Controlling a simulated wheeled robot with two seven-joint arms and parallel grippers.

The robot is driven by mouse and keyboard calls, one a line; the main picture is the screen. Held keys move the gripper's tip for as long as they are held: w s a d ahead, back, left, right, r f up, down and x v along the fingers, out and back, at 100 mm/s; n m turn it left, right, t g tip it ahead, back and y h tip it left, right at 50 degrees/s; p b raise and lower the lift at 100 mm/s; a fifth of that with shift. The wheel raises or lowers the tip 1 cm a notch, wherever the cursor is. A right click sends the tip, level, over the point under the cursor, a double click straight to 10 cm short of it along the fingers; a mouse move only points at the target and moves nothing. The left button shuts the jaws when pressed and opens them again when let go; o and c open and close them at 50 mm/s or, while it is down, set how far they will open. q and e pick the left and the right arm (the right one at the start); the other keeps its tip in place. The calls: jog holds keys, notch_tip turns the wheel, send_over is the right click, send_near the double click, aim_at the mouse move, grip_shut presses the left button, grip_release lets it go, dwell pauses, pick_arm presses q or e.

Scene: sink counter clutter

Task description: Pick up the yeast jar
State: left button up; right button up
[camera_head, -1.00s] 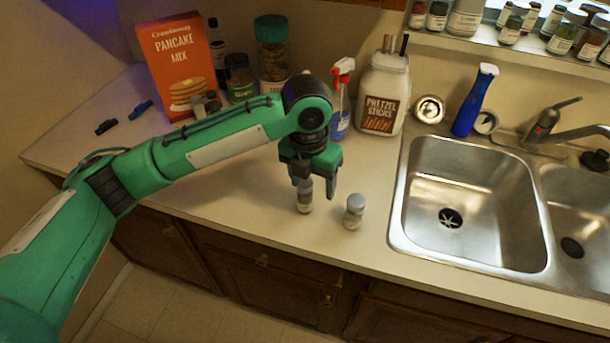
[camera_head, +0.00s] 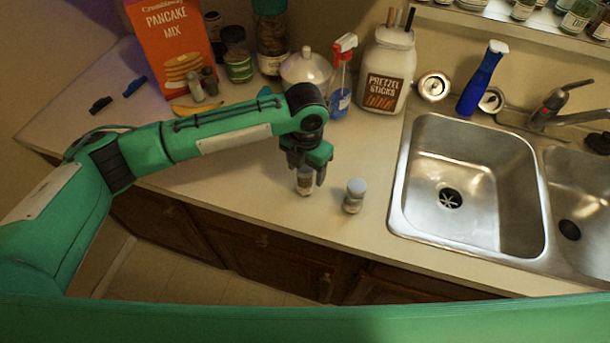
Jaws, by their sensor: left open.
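Two small jars stand near the counter's front edge, left of the sink. The left jar (camera_head: 305,184) has a pale and brown body, and its top is hidden by my left gripper (camera_head: 307,177). The right jar (camera_head: 353,197) has a grey-white lid and stands upright and clear of the gripper. I cannot read either label, so I cannot tell which is the yeast jar. My left gripper is open and points down, with its fingers around the upper part of the left jar; contact cannot be made out. My right gripper is not in view.
The double sink (camera_head: 470,185) lies to the right. Behind my arm stand a pancake mix box (camera_head: 172,45), a lidded pot (camera_head: 307,68), a spray bottle (camera_head: 341,85) and a pretzel jar (camera_head: 386,70). A banana (camera_head: 195,108) lies near the box. The front-left counter is clear.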

aim_at(305, 179)
pick_arm(q)
notch_tip(305, 179, down, 3)
jog(key=shift+a+f+p, duration=0.15)
jog(key=shift+f+p, duration=0.05)
jog(key=shift+p, duration=0.4)
jog(key=shift+f, duration=0.25)
jog(key=c, duration=0.9)
jog(key=shift+c, duration=1)
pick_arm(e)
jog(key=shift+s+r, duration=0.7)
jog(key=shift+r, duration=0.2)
